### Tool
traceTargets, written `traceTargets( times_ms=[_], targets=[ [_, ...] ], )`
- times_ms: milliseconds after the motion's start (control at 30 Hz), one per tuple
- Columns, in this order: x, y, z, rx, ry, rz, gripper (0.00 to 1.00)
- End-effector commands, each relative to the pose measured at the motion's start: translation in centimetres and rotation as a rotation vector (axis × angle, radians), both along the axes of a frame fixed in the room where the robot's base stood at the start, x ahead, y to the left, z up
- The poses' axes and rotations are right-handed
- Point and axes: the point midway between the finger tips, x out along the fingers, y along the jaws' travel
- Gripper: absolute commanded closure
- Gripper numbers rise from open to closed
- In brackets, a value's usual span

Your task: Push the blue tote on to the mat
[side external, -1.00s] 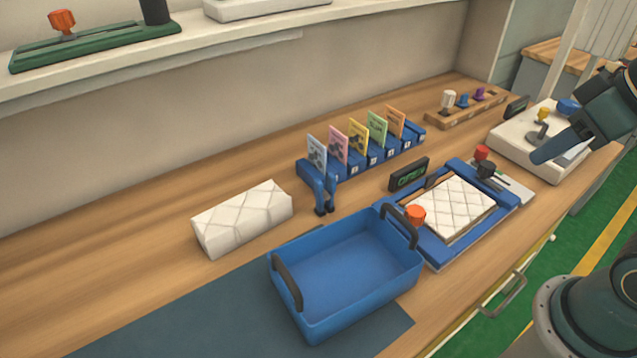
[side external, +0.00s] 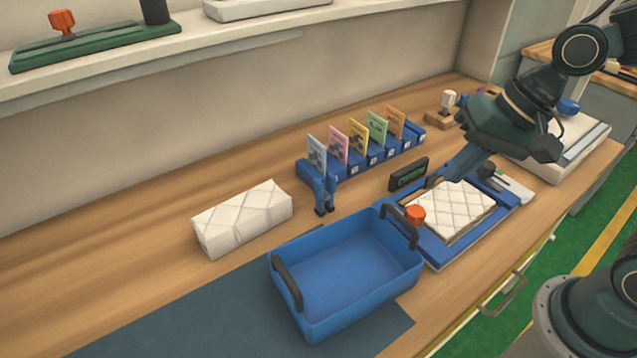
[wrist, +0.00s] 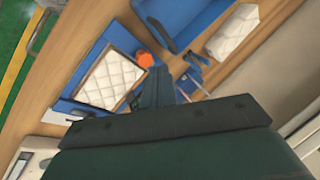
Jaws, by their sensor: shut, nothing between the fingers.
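The blue tote (side external: 345,270) is an open, empty bin with dark handles at its two ends. It sits at the front of the bench, partly over the dark blue-grey mat (side external: 200,325), with its right end beyond the mat. Part of the tote shows at the top of the wrist view (wrist: 175,22). My gripper (side external: 450,176) is shut and empty, above the back edge of the blue frame with the quilted pad, to the right of the tote and apart from it. In the wrist view, my gripper (wrist: 165,92) points toward the tote.
The blue frame (side external: 437,258) with a white quilted pad (side external: 450,212) and an orange knob (side external: 414,215) stands just right of the tote. A card rack (side external: 340,172) and a small dark display (side external: 408,174) stand behind. A white wrapped block (side external: 242,218) lies behind the mat.

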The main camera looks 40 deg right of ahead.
Motion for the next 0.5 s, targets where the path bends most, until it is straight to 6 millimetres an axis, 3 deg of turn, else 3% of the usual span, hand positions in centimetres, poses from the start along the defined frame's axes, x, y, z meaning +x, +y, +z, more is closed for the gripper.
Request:
traceTargets(
  times_ms=[500],
  targets=[
    [3.3,7.3,-6.4,0.386,0.393,-0.427,1.00]
  ],
)
